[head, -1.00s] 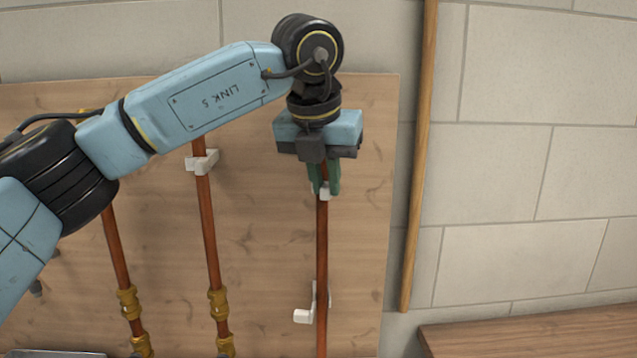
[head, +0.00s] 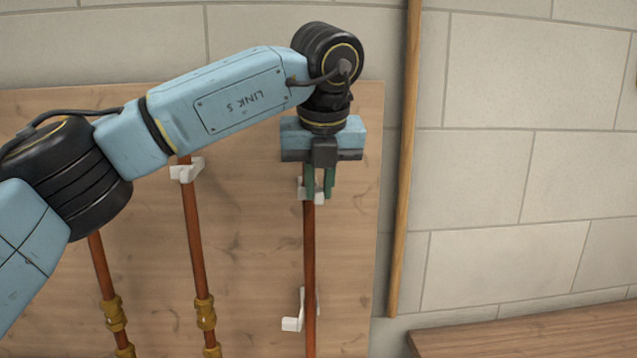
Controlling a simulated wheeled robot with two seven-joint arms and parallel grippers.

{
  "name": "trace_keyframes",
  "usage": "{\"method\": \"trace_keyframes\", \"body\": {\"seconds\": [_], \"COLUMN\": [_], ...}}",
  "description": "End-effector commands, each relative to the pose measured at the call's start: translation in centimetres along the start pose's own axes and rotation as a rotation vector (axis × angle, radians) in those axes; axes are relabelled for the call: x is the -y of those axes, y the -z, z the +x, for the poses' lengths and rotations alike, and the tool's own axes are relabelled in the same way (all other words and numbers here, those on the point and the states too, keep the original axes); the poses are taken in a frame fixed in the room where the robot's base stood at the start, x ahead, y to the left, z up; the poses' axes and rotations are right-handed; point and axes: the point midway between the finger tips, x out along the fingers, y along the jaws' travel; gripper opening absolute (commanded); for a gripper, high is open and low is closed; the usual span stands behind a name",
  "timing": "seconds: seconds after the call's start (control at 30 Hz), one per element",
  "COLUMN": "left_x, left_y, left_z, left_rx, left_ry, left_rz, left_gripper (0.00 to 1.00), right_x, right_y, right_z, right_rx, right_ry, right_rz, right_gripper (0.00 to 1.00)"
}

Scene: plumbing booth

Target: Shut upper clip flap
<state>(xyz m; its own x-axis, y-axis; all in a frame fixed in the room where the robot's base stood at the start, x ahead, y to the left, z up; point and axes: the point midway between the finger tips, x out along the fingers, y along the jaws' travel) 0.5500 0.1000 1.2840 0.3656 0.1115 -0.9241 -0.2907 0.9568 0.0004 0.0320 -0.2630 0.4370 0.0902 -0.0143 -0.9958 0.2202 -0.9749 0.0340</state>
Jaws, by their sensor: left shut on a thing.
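The upper clip (head: 303,189) is white and sits around the copper pipe (head: 309,245) on the right of the wooden board. My left gripper (head: 320,190) points down at this clip, its green fingers a little right of the pipe's line. The fingers are shut on the white clip flap, a small part of which shows between the tips. The fingers hide much of the clip, so I cannot tell how far the flap is turned. My right gripper is not in view.
Another copper pipe (head: 193,230) with a white clip (head: 187,170) stands to the left. A wooden post (head: 404,180) and a bench (head: 530,333) are at the right.

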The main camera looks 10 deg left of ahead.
Motion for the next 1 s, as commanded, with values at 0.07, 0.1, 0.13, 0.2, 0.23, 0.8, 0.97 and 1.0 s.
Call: {"method": "trace_keyframes", "body": {"seconds": [0.07,0.1,0.13,0.2,0.23,0.8,0.97,1.0], "left_x": [0.0,0.0,0.0,0.0,0.0,0.0,0.1,0.0], "left_y": [0.0,0.0,0.0,-0.1,-0.1,-0.1,-0.1,-0.1], "left_z": [0.0,0.0,0.0,0.0,0.0,-1.4,-4.6,-5.5], "left_rx": [0.001,0.001,0.001,0.001,0.001,0.003,0.005,0.005], "left_ry": [0.0,0.0,0.0,0.0,0.0,0.003,0.003,0.002], "left_rz": [-0.003,-0.003,-0.003,-0.002,-0.002,-0.001,-0.001,-0.001], "left_gripper": [0.0,0.0,0.0,0.0,0.18,0.36,0.36,0.36], "right_x": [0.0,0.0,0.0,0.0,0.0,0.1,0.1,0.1], "right_y": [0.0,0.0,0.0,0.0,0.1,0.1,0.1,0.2], "right_z": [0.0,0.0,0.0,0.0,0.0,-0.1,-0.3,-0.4], "right_rx": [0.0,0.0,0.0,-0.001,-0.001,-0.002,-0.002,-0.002], "right_ry": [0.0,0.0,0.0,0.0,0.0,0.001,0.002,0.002], "right_rz": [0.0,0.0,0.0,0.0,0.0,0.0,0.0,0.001], "right_gripper": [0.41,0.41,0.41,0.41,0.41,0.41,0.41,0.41]}}
